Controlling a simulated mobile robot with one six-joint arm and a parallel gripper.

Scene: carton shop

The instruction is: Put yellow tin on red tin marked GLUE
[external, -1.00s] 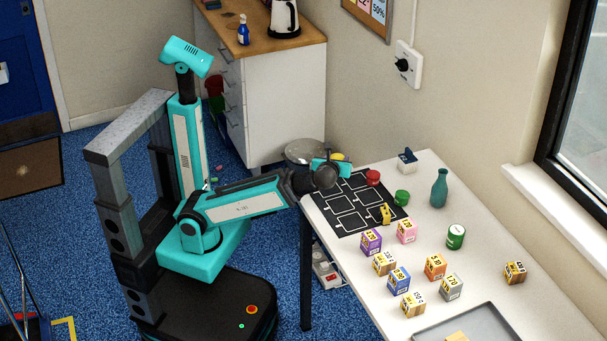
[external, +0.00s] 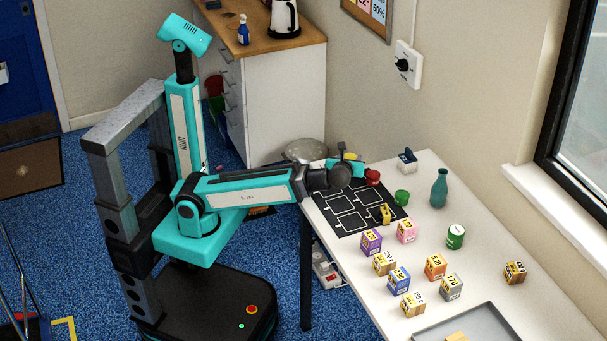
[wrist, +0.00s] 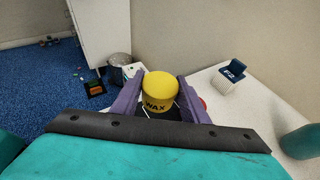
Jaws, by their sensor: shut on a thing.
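My gripper (wrist: 160,100) is shut on the yellow tin (wrist: 160,84), which reads WAX and stands upright between the purple fingers. In the external view, my gripper (external: 352,168) is over the far end of the table, and only a sliver of yellow shows there. The red tin (external: 373,178) stands on the table just right of my gripper, at the black mat's far edge. In the wrist view only a bit of the red tin (wrist: 204,102) shows beside the right finger. Its label cannot be read.
A green tin (external: 402,198), a yellow item on the black mat (external: 343,222), a teal bottle (external: 439,188) and a blue-and-white holder (external: 406,160) are nearby. Several numbered cartons and a green-and-white tin (external: 456,236) stand nearer. The wall is close behind the table.

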